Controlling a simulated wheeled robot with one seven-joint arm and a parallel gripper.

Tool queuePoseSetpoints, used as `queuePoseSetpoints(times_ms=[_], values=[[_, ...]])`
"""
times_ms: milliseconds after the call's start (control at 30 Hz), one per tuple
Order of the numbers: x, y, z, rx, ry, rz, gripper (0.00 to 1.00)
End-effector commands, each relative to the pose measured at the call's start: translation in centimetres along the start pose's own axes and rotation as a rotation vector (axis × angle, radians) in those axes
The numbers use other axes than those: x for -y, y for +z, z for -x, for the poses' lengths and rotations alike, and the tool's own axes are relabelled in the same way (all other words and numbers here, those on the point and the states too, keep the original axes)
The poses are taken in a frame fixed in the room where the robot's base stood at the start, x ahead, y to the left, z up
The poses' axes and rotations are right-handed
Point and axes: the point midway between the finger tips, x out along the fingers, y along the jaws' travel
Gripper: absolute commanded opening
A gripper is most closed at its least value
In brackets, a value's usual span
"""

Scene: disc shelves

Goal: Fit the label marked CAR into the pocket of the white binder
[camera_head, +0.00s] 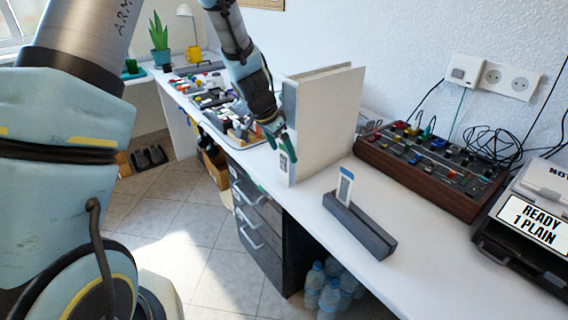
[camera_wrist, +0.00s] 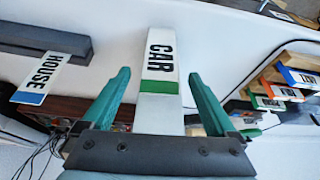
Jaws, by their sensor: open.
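The white binder (camera_head: 325,122) stands upright on the desk, its narrow spine facing my arm. The label marked CAR (camera_wrist: 160,55), white with a green band, lies along the lower part of the spine; it also shows small in the head view (camera_head: 283,166). It looks flush with the spine, as if in the pocket, though the pocket's edges are too fine to make out. My gripper (camera_wrist: 158,76) is open, one green finger on each side of the spine near the green band, with gaps on both sides. In the head view my gripper (camera_head: 279,138) is at the spine.
A dark stand (camera_head: 360,225) holds a blue-ended label (camera_head: 345,187), which reads HOUSE in the wrist view. A brown-sided panel with knobs and cables (camera_head: 430,165) and a label printer (camera_head: 530,225) stand to the right. Cluttered trays (camera_head: 215,105) lie behind. The desk front is clear.

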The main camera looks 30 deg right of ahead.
Motion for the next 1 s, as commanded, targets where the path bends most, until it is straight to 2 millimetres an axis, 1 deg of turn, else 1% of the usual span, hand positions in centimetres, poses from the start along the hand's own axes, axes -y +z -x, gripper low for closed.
queuePoseSetpoints(times_ms=[100,200,467,1000], values=[[0.0,0.0,-1.5,0.001,0.002,0.001,0.93],[0.0,0.0,-2.2,0.0,0.001,0.0,0.93],[0.0,0.0,-2.3,-0.001,0.0,0.0,0.91],[0.0,0.0,-2.3,0.0,0.0,0.0,0.31]])
